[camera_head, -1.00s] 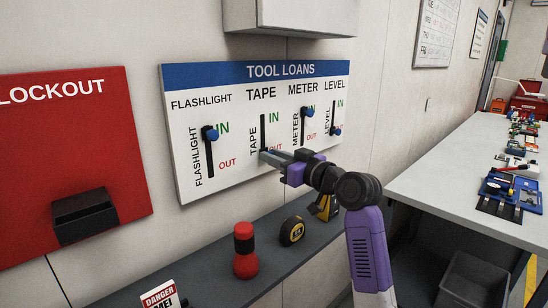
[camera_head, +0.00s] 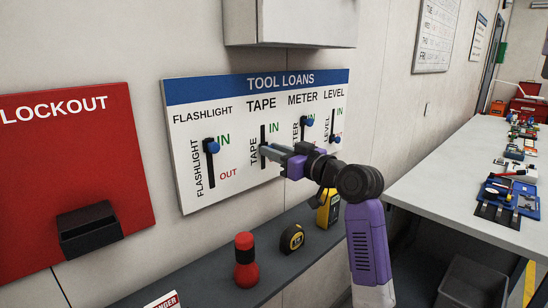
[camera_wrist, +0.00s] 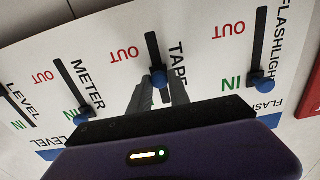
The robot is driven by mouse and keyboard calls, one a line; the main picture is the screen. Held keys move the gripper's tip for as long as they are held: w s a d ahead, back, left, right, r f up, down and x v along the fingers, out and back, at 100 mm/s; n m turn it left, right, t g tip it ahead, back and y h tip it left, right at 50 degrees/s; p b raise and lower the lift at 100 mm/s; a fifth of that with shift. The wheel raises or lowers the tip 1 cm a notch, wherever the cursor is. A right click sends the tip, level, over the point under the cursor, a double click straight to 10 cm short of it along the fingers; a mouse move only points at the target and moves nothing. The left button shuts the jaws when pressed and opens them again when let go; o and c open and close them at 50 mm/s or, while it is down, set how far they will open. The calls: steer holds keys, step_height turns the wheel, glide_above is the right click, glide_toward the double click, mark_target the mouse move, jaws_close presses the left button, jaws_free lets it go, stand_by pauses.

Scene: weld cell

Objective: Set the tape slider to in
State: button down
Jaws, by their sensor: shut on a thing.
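The tape slider is on the white tool loans board (camera_head: 240,184), in a black upright slot (camera_head: 263,132) under the word TAPE. Its blue knob (camera_wrist: 158,79) shows in the upside-down wrist view, partway along the slot and past the middle towards the IN end. Some slot shows beyond the knob on both sides. My gripper (camera_head: 264,150) reaches the slot from the right in the head view and hides the knob there. In the wrist view its fingers (camera_wrist: 157,92) are closed around the knob.
The flashlight knob (camera_head: 213,147) and meter knob (camera_head: 309,121) sit by IN; the level knob (camera_head: 336,139) sits low. Below, a shelf (camera_head: 209,279) holds a red flashlight (camera_head: 246,262), a tape measure (camera_head: 292,239) and a yellow meter (camera_head: 327,210). A red lockout board (camera_head: 120,150) is left.

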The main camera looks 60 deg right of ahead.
step_height(320, 180, up, 5)
steer(key=shift+r+p, duration=0.15)
steer(key=shift+p, duration=0.8)
steer(key=c, duration=1.2)
jaws_free()
steer(key=shift+c, duration=0.2)
steer(key=shift+s, duration=0.3)
steer(key=b, duration=0.2)
glide_toward(263, 128)
steer(key=s, duration=0.2)
steer(key=shift+s+a, duration=0.1)
steer(key=shift+a, duration=0.3)
